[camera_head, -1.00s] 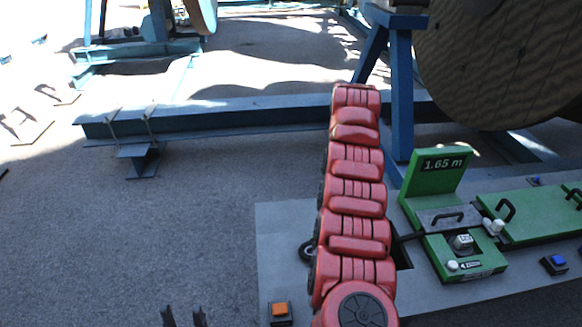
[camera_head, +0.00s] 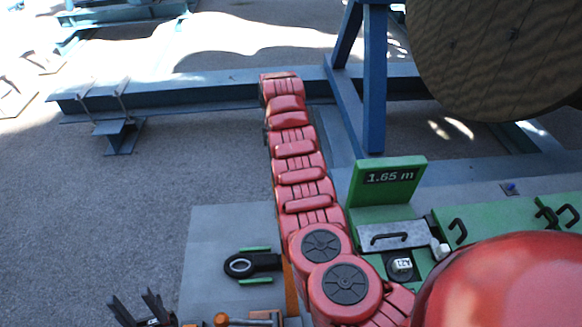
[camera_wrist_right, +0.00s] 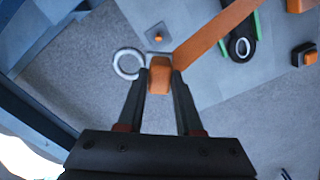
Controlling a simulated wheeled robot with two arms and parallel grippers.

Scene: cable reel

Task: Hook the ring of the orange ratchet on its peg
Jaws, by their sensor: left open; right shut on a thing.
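In the right wrist view my right gripper (camera_wrist_right: 160,88) is shut on an orange block (camera_wrist_right: 160,72). A pale metal ring (camera_wrist_right: 117,66) sticks out to the left of the block, and an orange strap (camera_wrist_right: 215,35) runs from it to the upper right. A small grey plate with an orange knob (camera_wrist_right: 158,37), perhaps the peg, shows just beyond the ring. The ring appears beside the knob, not around it; height is hard to judge. My left gripper (camera_head: 135,308) is open and empty at the head view's lower left. The right gripper is hidden there.
A black piece with a ring (camera_head: 239,265) lies between two green rails. An orange-button box (camera_wrist_right: 305,56) is at right in the wrist view. A green stand reading 1.65 m (camera_head: 388,182), a blue beam (camera_head: 220,92) and a large reel (camera_head: 490,60) stand beyond.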

